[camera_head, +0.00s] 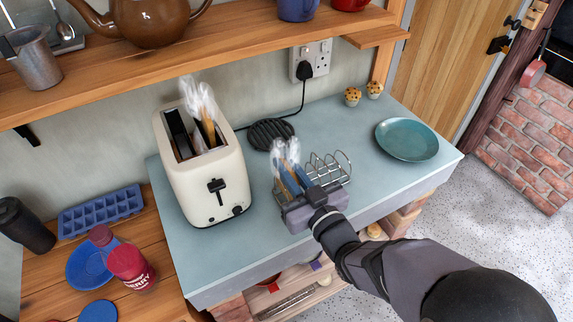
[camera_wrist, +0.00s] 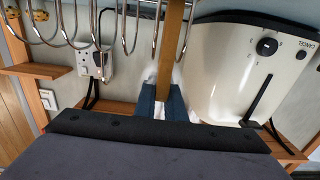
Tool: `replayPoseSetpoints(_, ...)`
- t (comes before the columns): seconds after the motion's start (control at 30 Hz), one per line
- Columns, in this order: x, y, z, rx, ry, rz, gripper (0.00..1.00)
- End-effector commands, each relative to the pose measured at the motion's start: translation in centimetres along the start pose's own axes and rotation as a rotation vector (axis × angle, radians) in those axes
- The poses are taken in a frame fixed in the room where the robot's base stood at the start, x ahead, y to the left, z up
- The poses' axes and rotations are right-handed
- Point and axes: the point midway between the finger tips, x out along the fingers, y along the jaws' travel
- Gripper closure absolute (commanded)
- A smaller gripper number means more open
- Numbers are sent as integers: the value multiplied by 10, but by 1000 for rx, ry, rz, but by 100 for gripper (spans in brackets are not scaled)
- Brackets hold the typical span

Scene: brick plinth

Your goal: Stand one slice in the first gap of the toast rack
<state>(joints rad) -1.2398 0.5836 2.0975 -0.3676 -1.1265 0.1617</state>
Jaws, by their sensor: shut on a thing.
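My gripper (camera_head: 292,181) is shut on a brown toast slice (camera_wrist: 171,45), held on edge between its blue fingers, with white steam above it. The slice is at the left end of the wire toast rack (camera_head: 335,167). In the wrist view the slice lines up between two of the rack's wire loops (camera_wrist: 94,25); how deep it sits is hidden. A second steaming slice (camera_head: 208,131) stands in a slot of the cream toaster (camera_head: 217,175), left of my gripper. The toaster also shows at the right of the wrist view (camera_wrist: 235,75).
A teal plate (camera_head: 407,139) and two muffins (camera_head: 352,96) are to the right. A wooden shelf (camera_head: 220,48) overhangs the back.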

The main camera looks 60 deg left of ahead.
Motion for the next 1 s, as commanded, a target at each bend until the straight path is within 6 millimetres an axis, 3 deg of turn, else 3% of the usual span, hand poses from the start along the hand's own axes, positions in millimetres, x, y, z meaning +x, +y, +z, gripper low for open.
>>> replayPoseSetpoints(0.4, 0, 0, 4, -1, 1, 0, 100)
replayPoseSetpoints(0.5, 0, 0, 3, -1, 1, 0, 72)
replayPoseSetpoints(1.0, -3, 0, 0, -1, 1, 1, 72)
